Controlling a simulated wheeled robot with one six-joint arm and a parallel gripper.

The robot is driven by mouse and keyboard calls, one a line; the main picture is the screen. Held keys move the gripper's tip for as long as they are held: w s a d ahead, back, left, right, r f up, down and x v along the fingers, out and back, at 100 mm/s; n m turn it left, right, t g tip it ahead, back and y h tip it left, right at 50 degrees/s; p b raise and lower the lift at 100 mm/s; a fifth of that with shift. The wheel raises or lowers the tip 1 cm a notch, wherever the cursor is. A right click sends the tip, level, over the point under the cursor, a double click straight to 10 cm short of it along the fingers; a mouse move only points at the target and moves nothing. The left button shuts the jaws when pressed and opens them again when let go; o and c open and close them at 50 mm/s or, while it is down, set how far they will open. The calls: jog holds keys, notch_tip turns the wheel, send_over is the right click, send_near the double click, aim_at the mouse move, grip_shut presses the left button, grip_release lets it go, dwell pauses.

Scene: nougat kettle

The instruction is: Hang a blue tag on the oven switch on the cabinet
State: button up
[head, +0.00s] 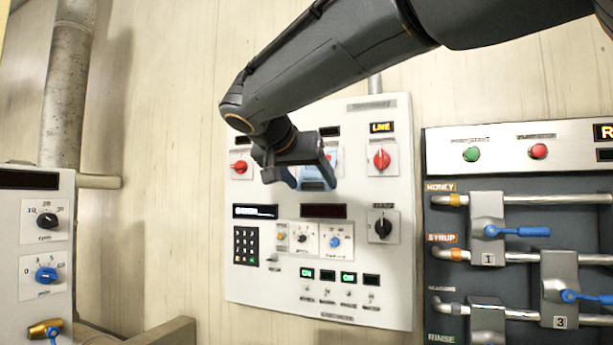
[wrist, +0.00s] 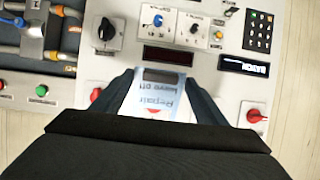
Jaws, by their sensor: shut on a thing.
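My gripper (head: 309,183) is shut on a pale blue tag (head: 314,173) in front of the cabinet panel (head: 355,285). In the wrist view the tag (wrist: 158,101) lies between the two fingers, its print upside down, reading roughly "Repair, Leave off". The panel's top row has a red rotary switch (head: 240,167) at the left and another (head: 381,160) under a lit LINE sign at the right. A middle red switch (head: 334,156) is mostly hidden by my gripper and the tag. The switch labels are too small to read, so I cannot tell which is the oven switch.
A black rotary switch (head: 383,228) sits lower right on the panel, with a keypad (head: 246,246) lower left. A pipe rack with blue-handled valves (head: 515,232) stands at the right. Another control box (head: 35,255) is at the left. Bare wall lies between.

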aim_at(315, 180)
jog(key=shift+w+d+f+p, duration=0.1)
jog(key=shift+w+d+p, duration=0.15)
jog(key=shift+w, duration=0.25)
jog(key=shift+w+d+p, duration=0.15)
jog(key=shift+w+p, duration=0.15)
jog(key=shift+w, duration=0.25)
jog(key=shift+w+d+f+p, duration=0.1)
jog(key=shift+w+d+p, duration=0.15)
jog(key=shift+w, duration=0.25)
jog(key=shift+w+d+r+p, duration=0.1)
jog(key=shift+w+p, duration=0.3)
jog(key=shift+p, duration=0.3)
jog(key=shift+w+d+f+b, duration=0.1)
jog(key=shift+w+f+b, duration=0.2)
jog(key=shift+w+b, duration=0.15)
jog(key=shift+w, duration=0.15)
jog(key=shift+d+b, duration=0.1)
jog(key=shift+b, duration=0.4)
jog(key=shift+r, duration=0.1)
jog(key=o, duration=1.1)
